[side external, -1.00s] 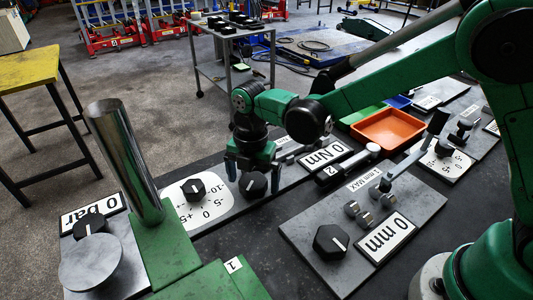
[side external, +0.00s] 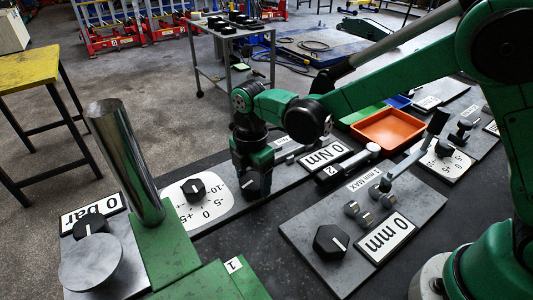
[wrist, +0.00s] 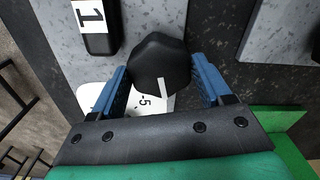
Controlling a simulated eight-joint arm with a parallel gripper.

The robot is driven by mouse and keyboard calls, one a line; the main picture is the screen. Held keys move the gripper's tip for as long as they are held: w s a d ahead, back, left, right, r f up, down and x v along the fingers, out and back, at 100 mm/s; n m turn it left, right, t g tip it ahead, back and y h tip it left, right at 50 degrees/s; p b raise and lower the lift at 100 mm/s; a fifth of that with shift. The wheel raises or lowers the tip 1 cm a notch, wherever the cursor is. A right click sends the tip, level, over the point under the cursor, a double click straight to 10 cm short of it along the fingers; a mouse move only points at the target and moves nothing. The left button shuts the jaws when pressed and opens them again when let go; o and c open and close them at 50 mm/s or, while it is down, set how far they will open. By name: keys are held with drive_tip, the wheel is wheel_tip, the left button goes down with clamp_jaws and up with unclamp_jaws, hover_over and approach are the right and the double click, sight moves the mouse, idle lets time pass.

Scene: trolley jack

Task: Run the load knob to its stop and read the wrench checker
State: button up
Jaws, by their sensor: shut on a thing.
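My gripper (side external: 252,188) points down at the grey plate of the wrench checker, its two blue fingers shut on a black knob. In the wrist view the black faceted knob (wrist: 158,66) sits between the fingers, with a white pointer line on its top. The knob also shows between the fingers in the side view (side external: 252,184). The checker's white readout (side external: 326,153) shows 0 Nm. Left of the gripped knob, another black knob (side external: 193,187) stands on a white dial (side external: 215,205) marked +5, 0, -5 and -10.
A front plate (side external: 300,235) carries a 0 mm readout (side external: 386,237) and a knob (side external: 331,241). A metal cylinder (side external: 124,160) rises at left by a 0 bar readout (side external: 95,215). An orange tray (side external: 388,131) is behind.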

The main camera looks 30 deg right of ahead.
sight(253, 180)
drive_tip(key=o, duration=1.2)
drive_tip(key=shift+o, duration=0.2)
drive_tip(key=shift+r, duration=2.8)
